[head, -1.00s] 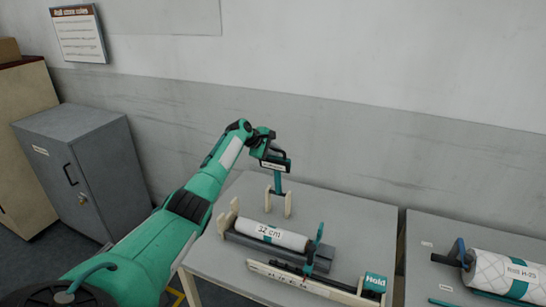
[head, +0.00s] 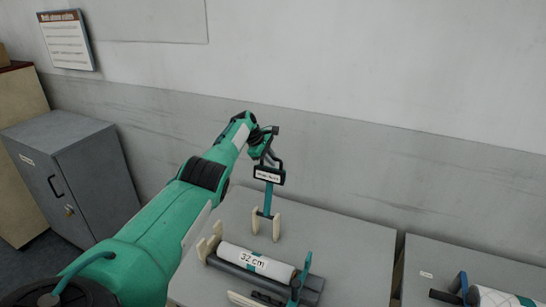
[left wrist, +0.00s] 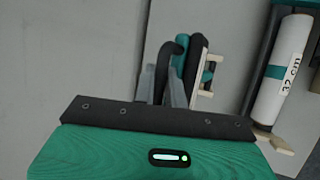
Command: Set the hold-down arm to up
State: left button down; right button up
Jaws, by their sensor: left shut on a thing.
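My left gripper (head: 267,154) is at the top of the teal upright arm (head: 268,199), at the back of the near table. I take this for the hold-down arm. It stands about upright between two cream brackets (head: 276,227) and bears a black-framed label plate (head: 268,175), too small to read. In the left wrist view my gripper (left wrist: 165,82) is shut on a black hooked handle (left wrist: 172,47). The grip itself is partly hidden in the head view. My right gripper is not in view.
A white roll marked 32 cm (head: 254,262) lies in a grey cradle in front of the arm. Another roll (head: 500,298) lies on a second table at right. A grey cabinet (head: 85,180) stands at left. The wall is close behind.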

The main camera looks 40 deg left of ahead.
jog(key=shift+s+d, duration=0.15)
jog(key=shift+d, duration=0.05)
pick_arm(q)
jog(key=c, duration=1.5)
grip_release()
jog(key=shift+w, duration=0.15)
jog(key=shift+c, duration=0.2)
jog(key=shift+o, duration=0.4)
jog(key=shift+w+f, duration=0.1)
jog(key=shift+f, duration=0.05)
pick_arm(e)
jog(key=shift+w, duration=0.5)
